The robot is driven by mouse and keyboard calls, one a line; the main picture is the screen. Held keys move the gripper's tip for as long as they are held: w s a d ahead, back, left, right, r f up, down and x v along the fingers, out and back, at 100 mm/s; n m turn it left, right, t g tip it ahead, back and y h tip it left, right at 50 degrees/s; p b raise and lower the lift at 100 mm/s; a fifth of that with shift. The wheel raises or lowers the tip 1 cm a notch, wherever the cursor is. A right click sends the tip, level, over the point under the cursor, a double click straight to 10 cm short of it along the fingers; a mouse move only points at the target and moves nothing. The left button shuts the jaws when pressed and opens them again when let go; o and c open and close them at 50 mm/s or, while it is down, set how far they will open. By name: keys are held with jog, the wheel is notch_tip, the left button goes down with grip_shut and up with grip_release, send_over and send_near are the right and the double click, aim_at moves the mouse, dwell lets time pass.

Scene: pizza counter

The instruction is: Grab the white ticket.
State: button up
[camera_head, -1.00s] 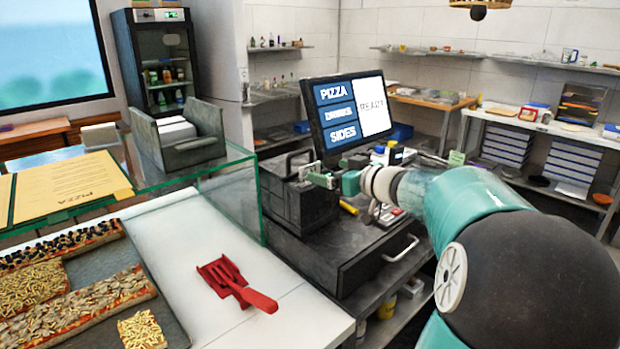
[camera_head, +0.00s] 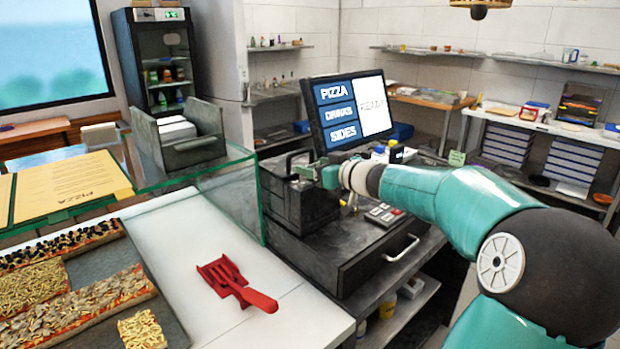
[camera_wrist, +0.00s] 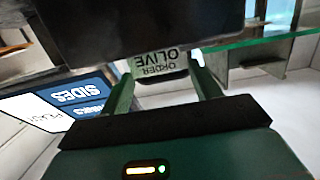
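The white ticket (camera_wrist: 158,60) carries the printed words "ORDER OLIVE", upside down in the wrist view. The ticket is too small to make out clearly there.
The order screen (camera_head: 350,110) stands just behind my gripper. A glass-edged counter (camera_head: 255,205) is to the left, with a red scoop (camera_head: 235,283) and a pizza tray (camera_head: 95,262). A card terminal (camera_head: 384,214) lies on the black cabinet under my arm.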

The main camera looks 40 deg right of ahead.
jog(key=shift+c, duration=1)
